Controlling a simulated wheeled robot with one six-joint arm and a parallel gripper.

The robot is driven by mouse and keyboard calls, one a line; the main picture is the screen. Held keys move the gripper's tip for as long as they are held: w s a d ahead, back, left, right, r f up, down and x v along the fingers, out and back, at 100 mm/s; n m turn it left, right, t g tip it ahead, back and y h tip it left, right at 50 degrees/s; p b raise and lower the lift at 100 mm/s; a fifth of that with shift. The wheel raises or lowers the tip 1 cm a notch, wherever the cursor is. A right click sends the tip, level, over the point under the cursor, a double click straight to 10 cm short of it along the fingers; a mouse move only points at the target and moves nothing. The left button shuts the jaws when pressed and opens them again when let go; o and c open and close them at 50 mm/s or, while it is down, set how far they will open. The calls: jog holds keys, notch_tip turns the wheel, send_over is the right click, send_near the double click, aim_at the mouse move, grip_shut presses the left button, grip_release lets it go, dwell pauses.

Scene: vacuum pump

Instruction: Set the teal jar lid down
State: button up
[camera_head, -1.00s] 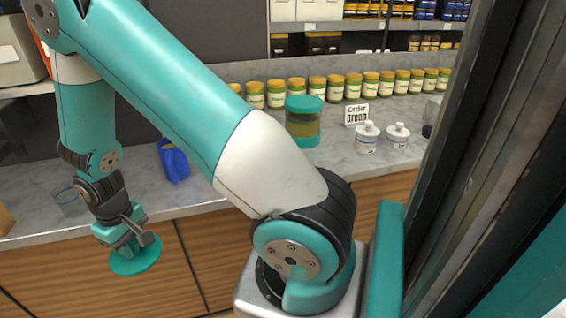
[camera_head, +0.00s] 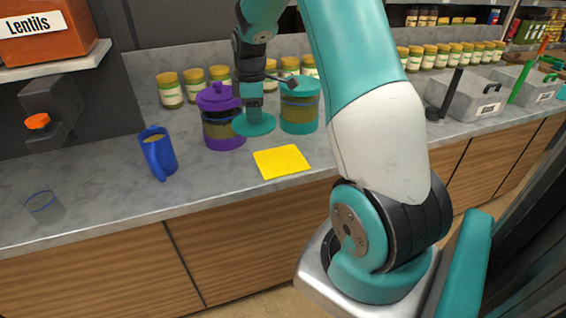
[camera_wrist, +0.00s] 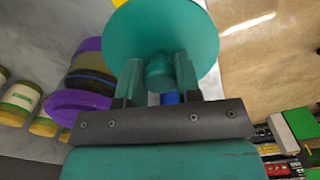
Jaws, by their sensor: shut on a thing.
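My gripper (camera_head: 252,103) is shut on the teal jar lid (camera_head: 254,125), a flat round disc. In the wrist view the fingers (camera_wrist: 159,72) close on both sides of the lid's knob, and the lid's disc (camera_wrist: 165,25) lies beyond them. In the head view the lid is level, between the purple jar and the teal jar (camera_head: 299,112). I cannot tell whether it touches the counter.
The purple jar (camera_head: 222,130), with its purple lid, stands close left of the held lid. A yellow square (camera_head: 281,161) lies flat on the grey counter (camera_head: 100,185), in front. A blue mug (camera_head: 159,155) and a clear glass (camera_head: 44,207) stand left. Several green-labelled jars (camera_head: 170,92) line the back.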

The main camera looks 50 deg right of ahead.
aim_at(281, 160)
jog(key=s+d+r+n, duration=0.3)
jog(key=d+r, duration=0.2)
jog(key=d, duration=0.2)
notch_tip(281, 160, down, 20)
jog(key=p, duration=0.3)
jog(key=shift+s+r+p, duration=0.1)
jog(key=shift+s+p, duration=0.05)
jog(key=shift+p, duration=0.2)
jog(key=shift+f, duration=0.2)
jog(key=o, duration=0.9)
jog(key=shift+r, duration=0.1)
jog(key=shift+r, duration=0.15)
